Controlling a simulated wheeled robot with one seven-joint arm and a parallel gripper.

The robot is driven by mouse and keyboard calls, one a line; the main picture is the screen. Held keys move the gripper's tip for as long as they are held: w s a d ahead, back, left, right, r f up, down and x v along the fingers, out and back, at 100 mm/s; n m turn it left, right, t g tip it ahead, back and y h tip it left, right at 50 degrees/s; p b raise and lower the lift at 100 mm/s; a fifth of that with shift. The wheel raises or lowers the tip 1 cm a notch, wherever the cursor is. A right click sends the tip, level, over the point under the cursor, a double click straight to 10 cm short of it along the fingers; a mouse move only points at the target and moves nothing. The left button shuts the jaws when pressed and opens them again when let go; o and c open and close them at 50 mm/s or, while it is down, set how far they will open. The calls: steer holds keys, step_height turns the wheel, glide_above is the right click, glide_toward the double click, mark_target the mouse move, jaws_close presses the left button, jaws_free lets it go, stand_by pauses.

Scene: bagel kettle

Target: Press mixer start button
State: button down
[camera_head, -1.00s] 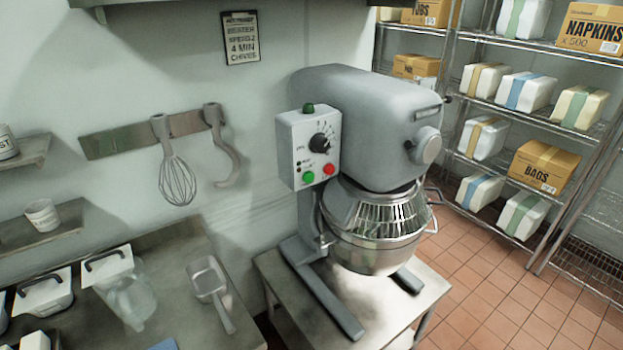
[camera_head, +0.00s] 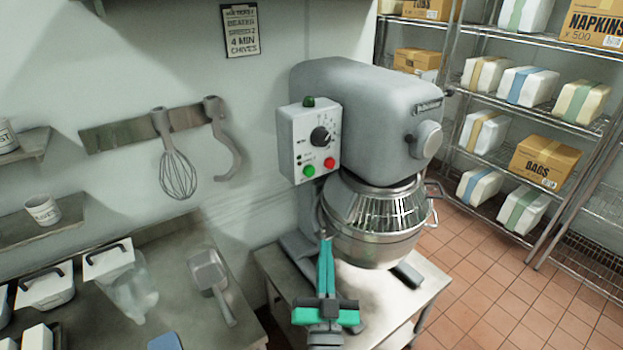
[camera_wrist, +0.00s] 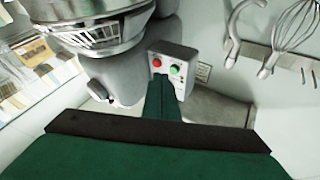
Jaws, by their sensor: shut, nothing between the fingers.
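The grey mixer (camera_head: 365,115) stands on a low metal table with its guarded steel bowl (camera_head: 375,215) under the head. Its control box (camera_head: 308,143) faces left-front, with a dial, a green button (camera_head: 309,171) and a red button (camera_head: 330,163). My gripper (camera_head: 326,245) is green, shut and empty. In the head view its fingertips are below the control box, apart from the buttons. In the wrist view the control box lies beyond the shut fingers (camera_wrist: 161,85), with the green button (camera_wrist: 174,70) and red button (camera_wrist: 157,63) both visible.
A whisk (camera_head: 177,170) and dough hook (camera_head: 226,145) hang on the wall rack. A counter (camera_head: 180,255) with a scoop (camera_head: 210,280) and bins is at left. Wire shelves (camera_head: 545,185) with boxes stand at right. A recipe board (camera_head: 240,31) hangs above.

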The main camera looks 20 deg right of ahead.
steer(key=w+d+r, duration=0.2)
steer(key=r, duration=0.3)
steer(key=w+d+r+t+h, duration=0.1)
steer(key=d+r, duration=0.1)
steer(key=r, duration=0.3)
steer(key=shift+w+d, duration=0.4)
glide_toward(309, 171)
steer(key=w+d+r, duration=0.3)
steer(key=w+d, duration=0.1)
steer(key=shift+a, duration=0.1)
stand_by(1.6)
steer(key=shift+w+a, duration=0.15)
steer(key=shift+w, duration=0.2)
